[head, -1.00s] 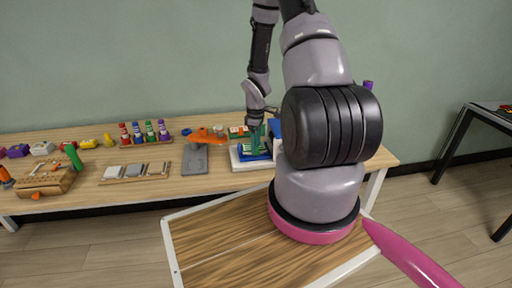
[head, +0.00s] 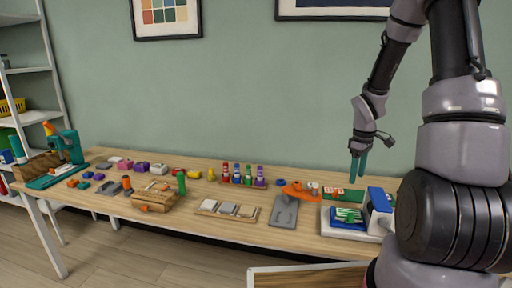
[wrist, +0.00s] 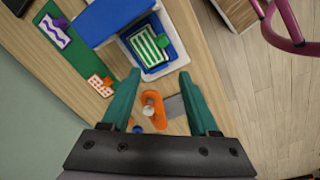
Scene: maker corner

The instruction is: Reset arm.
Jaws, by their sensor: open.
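My gripper (head: 358,166) hangs at the end of my arm above the right part of the wooden table (head: 190,222). Its two green fingers are apart with nothing between them in the wrist view (wrist: 162,98). Below it stands a blue and white machine (head: 378,212) with a green striped card on its bed; the card (wrist: 150,46) shows more clearly in the wrist view.
Several coloured bottles (head: 243,176) stand behind a tray of light blocks (head: 227,210). A wooden block (head: 155,197) with a green-handled tool sits further left. A teal machine (head: 70,147) is at the far left end, by a white shelf (head: 38,90). Air above the table's middle is clear.

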